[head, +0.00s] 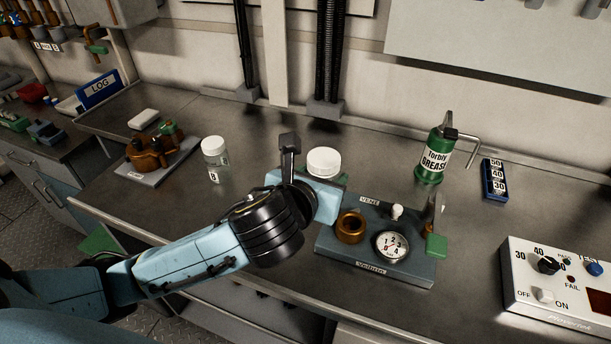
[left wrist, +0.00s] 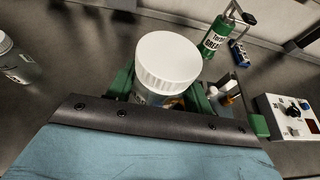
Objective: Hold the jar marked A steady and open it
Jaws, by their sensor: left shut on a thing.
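A clear jar with a white screw lid (head: 323,161) stands behind my left gripper (head: 326,180) on the bench. In the left wrist view its ribbed white lid (left wrist: 167,62) is on top, and green fingers of my left gripper (left wrist: 162,92) sit on either side of the jar body below the lid. The left gripper is shut on this jar; the jar looks upright. Its label is hidden, so I cannot read its letter. A second white-lidded jar (head: 215,160), marked B, stands apart to the left. My right gripper is not in view.
A grey gauge block (head: 375,263) with a brass ring and dial stands close to the right of my left gripper. A green grease can (head: 435,155) and blue number block (head: 494,180) are farther right. A control box (head: 550,290) is at the front right.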

